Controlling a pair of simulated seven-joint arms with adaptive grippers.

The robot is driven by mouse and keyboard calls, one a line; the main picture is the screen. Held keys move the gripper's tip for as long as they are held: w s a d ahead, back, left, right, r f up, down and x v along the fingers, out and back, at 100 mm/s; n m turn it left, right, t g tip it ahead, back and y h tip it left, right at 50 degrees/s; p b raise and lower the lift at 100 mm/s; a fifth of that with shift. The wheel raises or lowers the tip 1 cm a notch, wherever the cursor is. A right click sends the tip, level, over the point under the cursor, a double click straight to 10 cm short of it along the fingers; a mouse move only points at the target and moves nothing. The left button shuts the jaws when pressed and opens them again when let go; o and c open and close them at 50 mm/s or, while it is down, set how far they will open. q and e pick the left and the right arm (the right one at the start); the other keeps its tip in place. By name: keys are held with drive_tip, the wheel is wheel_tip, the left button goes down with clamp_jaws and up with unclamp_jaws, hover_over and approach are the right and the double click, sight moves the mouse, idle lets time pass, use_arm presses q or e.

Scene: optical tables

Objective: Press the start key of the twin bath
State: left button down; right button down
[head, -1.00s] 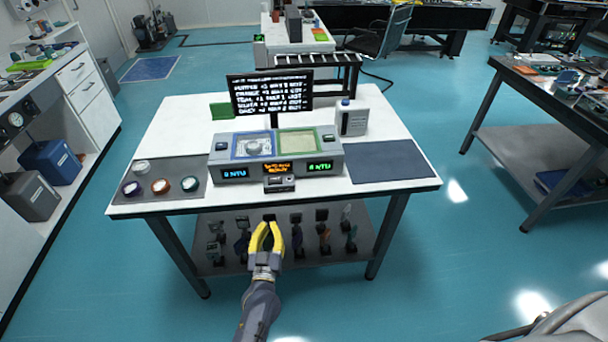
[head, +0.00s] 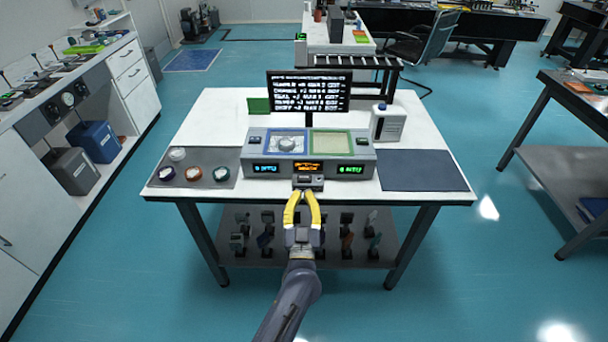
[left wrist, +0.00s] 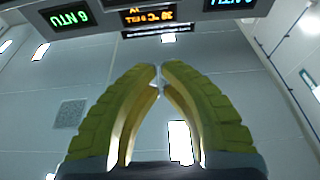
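The twin bath (head: 262,172) is a grey box on the white table, with a blue-framed well (head: 286,144) on the left and a green-framed well (head: 331,144) on the right. Lit displays line its front. A small key block (head: 308,182) juts out below the middle orange display (head: 301,167); the markings on it are too small to read. My left gripper (head: 303,194) has its yellow fingertips together just in front of this block, with nothing between them. Contact with the block cannot be told. In the left wrist view the fingertips (left wrist: 159,68) meet below the inverted displays. My right gripper is out of view.
A monitor (head: 309,92) stands behind the bath and a white bottle (head: 388,123) to its right. Several small round dishes lie on a grey mat (head: 222,179) at left. A dark mat (head: 424,170) at right is bare. A lower shelf (head: 336,255) holds several small items.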

use_arm(q)
wheel_tip(320, 180, up, 3)
hover_over(304, 178)
drive_tip(key=s, duration=0.2)
drive_tip(key=shift+w+r, duration=0.1)
drive_tip(key=shift+w, duration=0.05)
drive_tip(key=shift+w+f, duration=0.15)
drive_tip(key=shift+f, duration=0.45)
drive_tip(key=shift+w+f, duration=0.15)
drive_tip(key=shift+f, duration=1.2)
drive_tip(key=shift+a, duration=0.1)
